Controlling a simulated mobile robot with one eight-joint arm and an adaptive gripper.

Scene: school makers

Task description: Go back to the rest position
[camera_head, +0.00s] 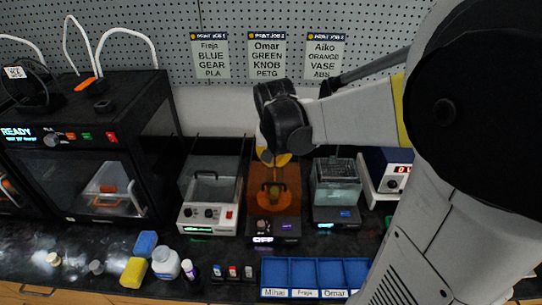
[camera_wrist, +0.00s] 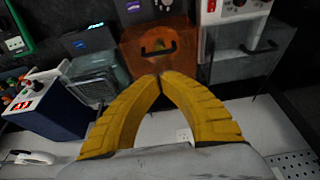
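My gripper (camera_head: 273,160) hangs in front of the pegboard, above the back of the orange-covered machine (camera_head: 286,200). In the wrist view my gripper (camera_wrist: 160,75) shows its two yellow fingers curving together, with the tips meeting. Nothing shows between them. The orange cover (camera_wrist: 150,35) with its dark handle lies just beyond the tips in that view, and the fingers look apart from the handle.
A grey-lidded machine (camera_head: 208,190) stands left of the orange one, and a clear tank (camera_head: 336,185) stands right. A black printer (camera_head: 90,150) fills the left. Blue bins (camera_head: 310,292), bottles (camera_head: 165,263) and sponges (camera_head: 134,271) line the front edge.

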